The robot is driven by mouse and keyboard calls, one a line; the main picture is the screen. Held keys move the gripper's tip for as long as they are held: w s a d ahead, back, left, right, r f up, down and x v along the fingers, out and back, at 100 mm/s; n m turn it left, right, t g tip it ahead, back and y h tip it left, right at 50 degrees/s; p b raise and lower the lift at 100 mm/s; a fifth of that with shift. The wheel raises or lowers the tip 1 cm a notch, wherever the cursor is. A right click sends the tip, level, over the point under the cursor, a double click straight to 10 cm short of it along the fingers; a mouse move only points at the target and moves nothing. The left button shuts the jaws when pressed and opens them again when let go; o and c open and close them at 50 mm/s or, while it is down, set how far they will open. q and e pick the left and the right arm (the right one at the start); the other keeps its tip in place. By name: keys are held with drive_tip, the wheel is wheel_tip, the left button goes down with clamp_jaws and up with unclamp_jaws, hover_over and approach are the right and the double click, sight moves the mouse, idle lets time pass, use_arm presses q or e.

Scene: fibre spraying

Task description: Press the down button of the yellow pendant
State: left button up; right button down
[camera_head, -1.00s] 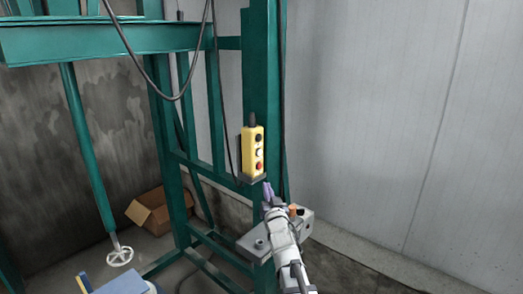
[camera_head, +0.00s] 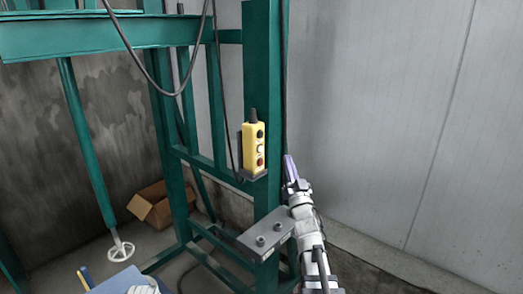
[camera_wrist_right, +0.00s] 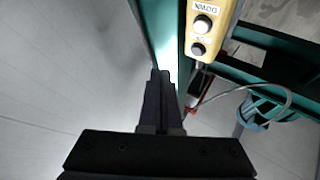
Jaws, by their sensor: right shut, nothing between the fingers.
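The yellow pendant (camera_head: 253,148) hangs upright on the green post, with a black button at the top, a white one in the middle and a red one at the bottom. In the right wrist view the pendant (camera_wrist_right: 225,12) is upside down at the top edge. Its white button (camera_wrist_right: 202,23) sits beside an inverted label reading DOWN, with a black button (camera_wrist_right: 198,49) below it in the picture. My right gripper (camera_head: 289,166) is shut and empty, to the right of and slightly below the pendant, apart from it. Its closed fingers (camera_wrist_right: 160,88) show in the wrist view. My left gripper is not visible.
The green post (camera_head: 262,70) stands behind the pendant. A grey bracket plate (camera_head: 258,238) with two round knobs sits below it. A dark cable loops across the top. The space before the right wall is clear.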

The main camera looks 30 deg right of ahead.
sight(261, 149)
drive_tip(key=w+a, duration=0.3)
drive_tip(key=w, duration=0.4)
drive_tip(key=shift+w, duration=0.25)
drive_tip(key=shift+w+a, duration=0.1)
idle(1.9)
drive_tip(key=shift+w+a, duration=0.15)
drive_tip(key=shift+w, duration=0.15)
